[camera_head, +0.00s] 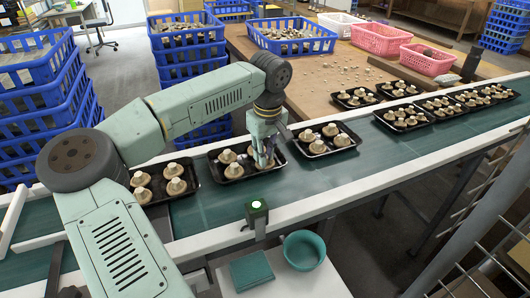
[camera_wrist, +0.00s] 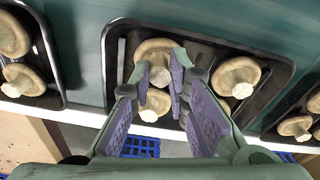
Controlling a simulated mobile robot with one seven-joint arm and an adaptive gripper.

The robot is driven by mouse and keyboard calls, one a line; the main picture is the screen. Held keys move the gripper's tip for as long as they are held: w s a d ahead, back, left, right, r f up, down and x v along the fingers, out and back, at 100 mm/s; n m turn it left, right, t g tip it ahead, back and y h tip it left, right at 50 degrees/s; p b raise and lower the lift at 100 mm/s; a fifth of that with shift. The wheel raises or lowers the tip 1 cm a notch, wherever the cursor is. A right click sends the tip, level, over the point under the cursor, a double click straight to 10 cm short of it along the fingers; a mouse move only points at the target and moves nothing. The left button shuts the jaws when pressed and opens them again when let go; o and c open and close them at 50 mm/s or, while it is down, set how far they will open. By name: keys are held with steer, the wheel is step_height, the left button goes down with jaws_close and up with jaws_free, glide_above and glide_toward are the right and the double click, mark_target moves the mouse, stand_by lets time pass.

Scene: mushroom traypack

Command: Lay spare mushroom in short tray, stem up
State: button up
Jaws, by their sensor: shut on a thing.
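My gripper (camera_head: 263,162) is shut on a pale mushroom (camera_wrist: 155,53), low at the right side of a black tray (camera_head: 208,178) on the green belt. In the wrist view my gripper (camera_wrist: 160,76) has its fingertips at either side of the stem, which points up at the camera. I cannot tell whether the cap touches the tray floor. Other mushrooms in this tray, one at the near left (camera_head: 234,171) and one at the far left (camera_head: 228,156), lie stem up. Another (camera_wrist: 154,106) shows between the fingers in the wrist view.
A filled tray (camera_head: 349,150) stands close on the right, and another tray with mushrooms (camera_head: 174,186) on the left. Several more trays stand farther right. Blue crates, a blue crate of mushrooms (camera_head: 291,36) and pink baskets (camera_head: 380,39) lie behind. A green bowl (camera_head: 304,250) stands in front.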

steer(key=o, duration=0.9)
steer(key=shift+c, duration=0.2)
